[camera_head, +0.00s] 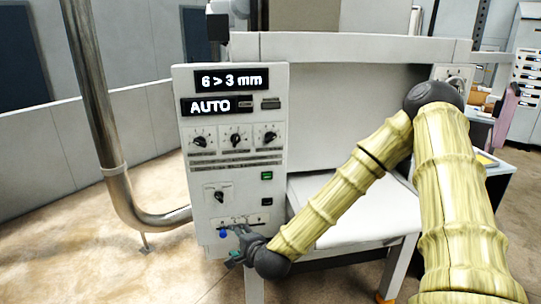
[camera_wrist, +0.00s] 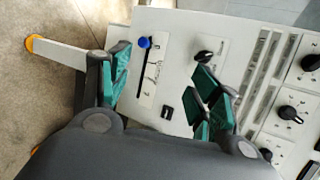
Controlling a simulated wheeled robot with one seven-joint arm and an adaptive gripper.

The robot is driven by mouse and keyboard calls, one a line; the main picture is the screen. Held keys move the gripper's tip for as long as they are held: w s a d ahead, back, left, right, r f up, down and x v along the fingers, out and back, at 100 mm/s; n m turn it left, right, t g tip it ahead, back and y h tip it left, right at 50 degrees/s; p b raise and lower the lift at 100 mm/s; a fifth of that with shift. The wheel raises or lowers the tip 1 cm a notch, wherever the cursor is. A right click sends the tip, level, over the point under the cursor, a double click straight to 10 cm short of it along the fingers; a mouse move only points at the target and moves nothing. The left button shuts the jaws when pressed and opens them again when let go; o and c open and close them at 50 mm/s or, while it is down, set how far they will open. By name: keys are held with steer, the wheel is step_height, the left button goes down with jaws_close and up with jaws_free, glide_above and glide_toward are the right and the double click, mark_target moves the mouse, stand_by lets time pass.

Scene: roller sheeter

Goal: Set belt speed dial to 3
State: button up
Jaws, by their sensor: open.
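The white control panel (camera_head: 232,173) stands at centre-left in the head view. It carries a row of three black dials, left (camera_head: 202,141), middle (camera_head: 236,139) and right (camera_head: 269,137), and a lower single dial (camera_head: 219,196). Their labels are too small to read, so I cannot tell which is the belt speed dial. My gripper (camera_head: 236,244) is low at the panel's bottom edge. In the wrist view my gripper (camera_wrist: 165,88) is open and empty, its green-padded fingers apart. Beyond them show a blue knob (camera_wrist: 144,42) at a slot and a black dial (camera_wrist: 203,56).
Displays read "6 > 3 mm" (camera_head: 231,80) and "AUTO" (camera_head: 213,106). A metal pipe (camera_head: 97,110) curves past the left. A white machine table (camera_head: 335,215) lies right of the panel, with my arm across it.

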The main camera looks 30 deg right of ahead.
steer(key=w+d+r+m+t+h, duration=0.3)
steer(key=d+r+m, duration=0.35)
steer(key=r, duration=0.55)
steer(key=m+h+p, duration=0.2)
steer(key=m+h, duration=0.2)
steer(key=m, duration=0.4)
glide_toward(270, 138)
steer(key=shift+n+t+y, duration=0.25)
steer(key=shift+t+y, duration=0.05)
steer(key=p+x, duration=0.1)
steer(key=x, duration=0.2)
steer(key=p+x, duration=0.1)
steer(key=x, duration=0.2)
steer(key=p+x, duration=0.1)
steer(key=x, duration=0.2)
steer(key=shift+w+d+f+p, duration=0.1)
steer(key=shift+d+f+p, duration=0.1)
steer(key=shift+d+p, duration=0.15)
steer(key=c, duration=1)
